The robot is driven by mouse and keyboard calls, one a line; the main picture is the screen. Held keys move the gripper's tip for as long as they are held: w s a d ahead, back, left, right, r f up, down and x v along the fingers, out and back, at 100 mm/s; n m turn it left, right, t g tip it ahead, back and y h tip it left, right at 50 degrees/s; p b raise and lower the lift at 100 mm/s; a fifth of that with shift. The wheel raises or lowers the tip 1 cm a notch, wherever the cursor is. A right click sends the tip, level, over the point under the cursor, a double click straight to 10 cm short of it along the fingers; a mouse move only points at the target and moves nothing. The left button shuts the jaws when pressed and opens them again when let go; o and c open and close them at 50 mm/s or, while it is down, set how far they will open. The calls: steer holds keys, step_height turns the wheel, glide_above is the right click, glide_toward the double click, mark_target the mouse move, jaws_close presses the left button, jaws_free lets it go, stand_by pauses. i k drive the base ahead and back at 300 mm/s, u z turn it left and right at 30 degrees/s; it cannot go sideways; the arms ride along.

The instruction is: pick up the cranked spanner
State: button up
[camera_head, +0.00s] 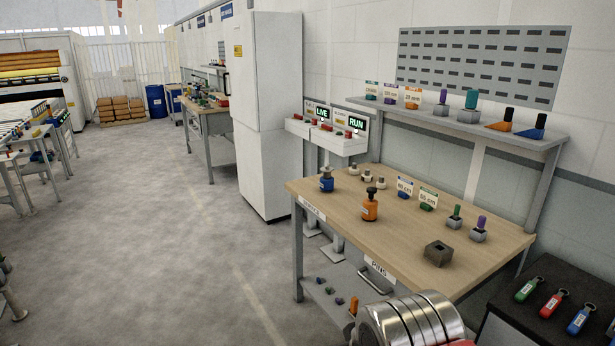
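I cannot make out a cranked spanner in the head view. The wooden-topped workbench (330,205) stands at the right, with a blue bottle (326,180), an orange bottle (370,206) and a grey square block with a hole (438,253) on it. A dark bent metal shape (376,284) shows under the bench's front edge by the PINS label; I cannot tell what it is. A shiny banded metal cylinder at the bottom edge appears to be part of my arm. My gripper is not in view.
A raised shelf (460,125) behind the bench holds several coloured pieces and cards. A dark cabinet (530,320) with green, red and blue tags stands at the lower right. A tall white cabinet (268,110) stands behind the bench.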

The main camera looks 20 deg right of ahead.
mark_target(525, 291)
steer(key=z, duration=0.35)
steer(key=i, duration=0.55)
steer(key=z, duration=0.85)
steer(key=i, duration=0.75)
steer(key=z, duration=0.4)
